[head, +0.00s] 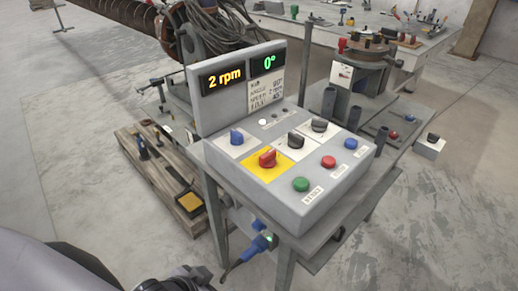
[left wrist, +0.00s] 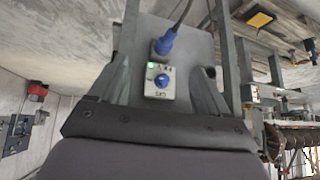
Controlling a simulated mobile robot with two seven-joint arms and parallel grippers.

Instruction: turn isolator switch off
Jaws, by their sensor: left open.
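A control console (head: 240,190) stands in the middle of the head view. Below the console is a small unit with a blue plug and green light (head: 264,241). In the left wrist view, a pale box with a blue knob (left wrist: 161,81) and green light lies between my fingers, apart from them. My left gripper (head: 178,280), also in the left wrist view (left wrist: 160,75), is open and empty. My right gripper is not in view.
A wooden pallet (head: 165,180) with tools lies left of the console.

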